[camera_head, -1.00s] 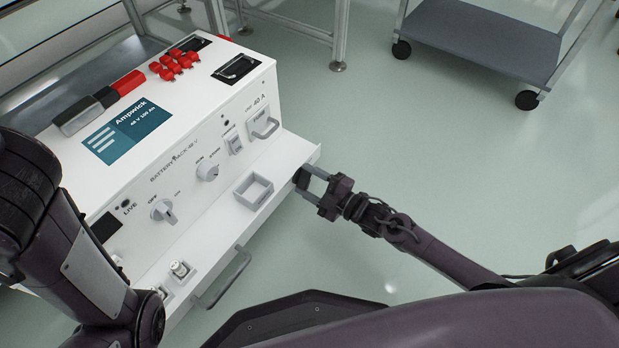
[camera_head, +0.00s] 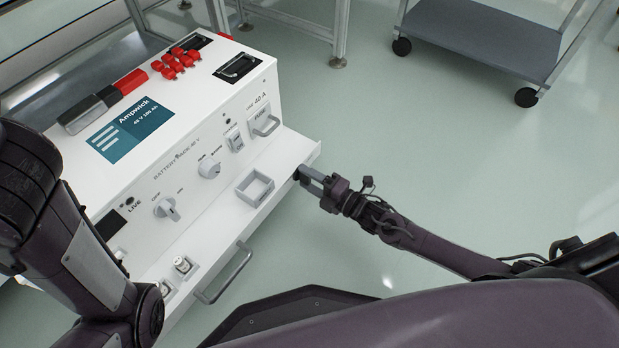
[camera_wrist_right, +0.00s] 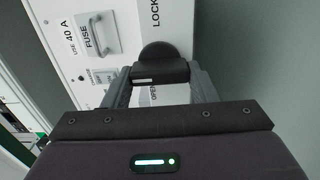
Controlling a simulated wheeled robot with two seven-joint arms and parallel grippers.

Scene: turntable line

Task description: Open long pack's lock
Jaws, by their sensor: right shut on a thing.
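The long white battery pack (camera_head: 208,188) fills the left of the head view. Its lock knob (camera_wrist_right: 158,53) shows in the right wrist view as a dark disc with a bar across it, on a white face between the words LOCK and OPEN. My right gripper (camera_head: 302,174) is at the pack's right end; its fingers stand on both sides of the knob's bar (camera_wrist_right: 160,73) in the wrist view and are shut on it. I cannot tell exactly which label the knob points to. My left arm enters at the left, but its gripper is out of view.
The pack's front has a rotary OFF switch (camera_head: 167,208), a fuse holder (camera_head: 264,122), an empty square holder (camera_head: 255,188) and a drawer-like handle (camera_head: 225,276). A grey cart (camera_head: 480,45) stands at the back right. The floor between is clear.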

